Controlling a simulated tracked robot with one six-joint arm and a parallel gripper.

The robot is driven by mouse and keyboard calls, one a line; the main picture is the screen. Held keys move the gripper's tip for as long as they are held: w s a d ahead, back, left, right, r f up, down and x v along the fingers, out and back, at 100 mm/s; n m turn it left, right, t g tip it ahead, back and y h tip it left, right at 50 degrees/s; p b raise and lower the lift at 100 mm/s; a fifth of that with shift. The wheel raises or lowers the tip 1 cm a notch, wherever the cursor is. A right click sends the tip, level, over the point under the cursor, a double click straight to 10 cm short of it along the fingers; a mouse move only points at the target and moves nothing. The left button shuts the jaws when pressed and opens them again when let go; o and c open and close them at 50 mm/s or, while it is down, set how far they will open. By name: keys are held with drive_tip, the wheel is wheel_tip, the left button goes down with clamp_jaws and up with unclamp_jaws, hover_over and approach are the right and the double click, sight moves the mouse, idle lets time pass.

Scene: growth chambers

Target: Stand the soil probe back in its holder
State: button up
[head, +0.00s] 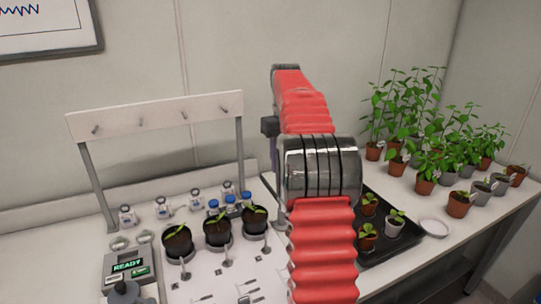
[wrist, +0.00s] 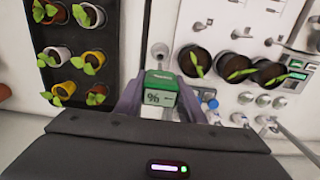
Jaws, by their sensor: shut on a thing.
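The soil probe (wrist: 160,85) has a green top and a white face with a percent sign. In the wrist view my gripper (wrist: 160,103) is shut on its head, with one grey finger on either side. The probe's lower part is hidden beneath its head. A small round grey socket (wrist: 159,50), which may be the holder, shows on the bench just beyond the probe's head. I cannot tell how high the probe is above the bench.
A black tray (head: 408,247) of seedlings stands to the right on the bench (head: 447,252). Dark pots (head: 216,233), small blue-capped bottles (head: 228,188) and a peg rack (head: 160,112) stand left. A box reading READY (head: 128,267) is front left. Taller potted plants (head: 425,165) fill the right.

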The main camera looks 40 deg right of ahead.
idle(0.4)
drive_tip(key=shift+f, duration=2.85)
wheel_tip(320, 180, down, 7)
drive_tip(key=shift+f, duration=0.15)
idle(2.5)
idle(0.4)
drive_tip(key=o, duration=1.3)
drive_tip(key=shift+c, duration=0.2)
wheel_tip(320, 180, up, 14)
drive_tip(key=shift+f, duration=0.15)
